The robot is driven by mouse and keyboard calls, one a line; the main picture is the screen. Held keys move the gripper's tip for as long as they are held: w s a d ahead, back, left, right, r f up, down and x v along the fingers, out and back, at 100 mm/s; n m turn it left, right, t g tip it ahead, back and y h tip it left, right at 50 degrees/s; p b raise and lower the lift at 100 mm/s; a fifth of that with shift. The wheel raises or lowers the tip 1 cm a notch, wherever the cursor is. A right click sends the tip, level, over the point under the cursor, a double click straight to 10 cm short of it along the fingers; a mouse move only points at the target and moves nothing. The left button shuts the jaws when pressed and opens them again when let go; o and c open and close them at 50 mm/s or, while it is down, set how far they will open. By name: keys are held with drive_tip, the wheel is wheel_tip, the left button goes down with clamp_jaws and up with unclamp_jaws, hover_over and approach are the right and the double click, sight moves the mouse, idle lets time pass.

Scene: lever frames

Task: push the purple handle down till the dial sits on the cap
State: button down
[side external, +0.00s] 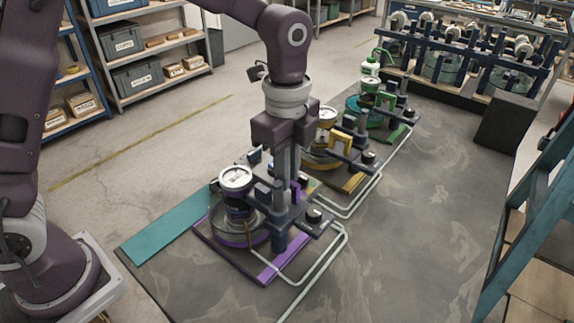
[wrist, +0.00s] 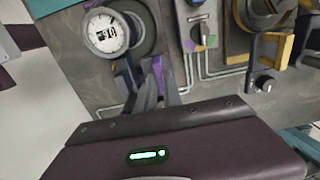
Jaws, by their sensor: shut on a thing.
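The purple-marked station stands nearest in the side view, on a purple-edged base (side external: 270,272). Its round white dial (side external: 237,178) is above a glass jar (side external: 225,226); whether it touches the cap below cannot be made out. The dial also shows face-on in the wrist view (wrist: 106,33). The purple handle (side external: 296,191) is mostly hidden by my fingers; a strip of it shows in the wrist view (wrist: 157,70). My gripper (side external: 287,185) points down, to the right of the dial, shut on the handle. Its fingertips (wrist: 152,92) show in the wrist view.
A yellow station (side external: 340,143) and a green station (side external: 386,101) stand behind on the same bench (side external: 420,220). Pale pipes (side external: 340,240) run along the right of the stations. A black knob (side external: 314,215) is close to my gripper's right.

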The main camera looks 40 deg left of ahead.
drive_tip(key=c, duration=1.5)
unclamp_jaws()
drive_tip(key=shift+f, duration=0.1)
wheel_tip(320, 180, up, 7)
drive_tip(key=shift+r, duration=0.1)
drive_tip(key=s+a+r+n+t, duration=0.2)
drive_tip(key=s+a+r+n, duration=0.15)
drive_tip(key=s+n, duration=0.2)
drive_tip(key=s+a+r+n+t, duration=0.1)
drive_tip(key=s+a+r+n, duration=0.2)
drive_tip(key=s+a+n, duration=0.3)
drive_tip(key=s+a+f+n+t, duration=0.1)
drive_tip(key=s+n, duration=0.1)
drive_tip(key=s, duration=0.1)
drive_tip(key=s+f+n, duration=0.1)
drive_tip(key=s+n, duration=0.1)
drive_tip(key=s, duration=0.1)
drive_tip(key=s+a+f+n+t, duration=0.1)
drive_tip(key=s+n, duration=0.1)
drive_tip(key=s, duration=0.2)
drive_tip(key=shift+a+f+n+t, duration=0.2)
drive_tip(key=shift+a+n+t, duration=0.05)
drive_tip(key=shift+a+t, duration=0.05)
